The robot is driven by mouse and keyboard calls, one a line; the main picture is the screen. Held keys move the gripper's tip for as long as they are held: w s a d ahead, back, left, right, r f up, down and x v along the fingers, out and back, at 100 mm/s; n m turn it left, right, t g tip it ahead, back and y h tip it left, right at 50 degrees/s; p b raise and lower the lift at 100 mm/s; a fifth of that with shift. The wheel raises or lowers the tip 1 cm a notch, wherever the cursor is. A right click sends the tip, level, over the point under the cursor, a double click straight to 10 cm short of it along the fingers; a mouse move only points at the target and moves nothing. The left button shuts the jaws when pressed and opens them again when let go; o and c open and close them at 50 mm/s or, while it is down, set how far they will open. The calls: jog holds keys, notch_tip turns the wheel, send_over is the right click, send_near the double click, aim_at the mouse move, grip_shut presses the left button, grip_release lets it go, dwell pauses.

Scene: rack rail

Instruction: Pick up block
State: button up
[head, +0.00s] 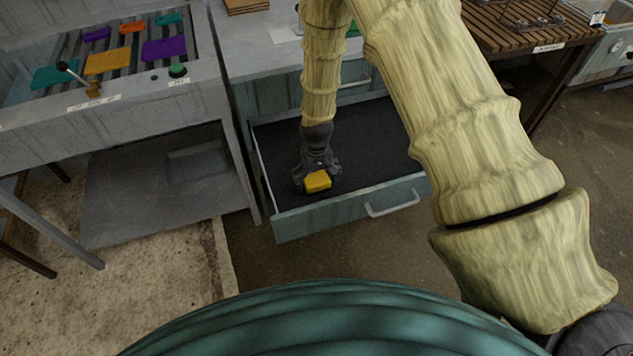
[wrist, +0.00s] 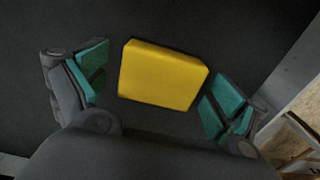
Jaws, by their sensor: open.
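A yellow block (head: 318,181) lies in an open drawer (head: 345,208), near the drawer's front left part. My gripper (head: 317,176) is down inside the drawer, right at the block. In the wrist view the block (wrist: 163,75) sits between the two teal-padded fingers of my gripper (wrist: 157,88). The fingers are open, with a dark gap on each side of the block. The block looks slightly turned relative to the fingers. I cannot tell how far the fingertips are above the drawer floor.
The drawer's front wall with its handle (head: 393,203) and its left wall are close to my gripper. The dark drawer floor to the right is empty. A bench with colored plates (head: 108,61) stands at the left, and a slatted table (head: 515,25) at the back right.

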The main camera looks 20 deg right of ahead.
aim_at(317, 178)
jog(key=c, duration=1.3)
jog(key=shift+o, duration=0.2)
jog(key=shift+r+b, duration=0.45)
jog(key=shift+r, duration=4.55)
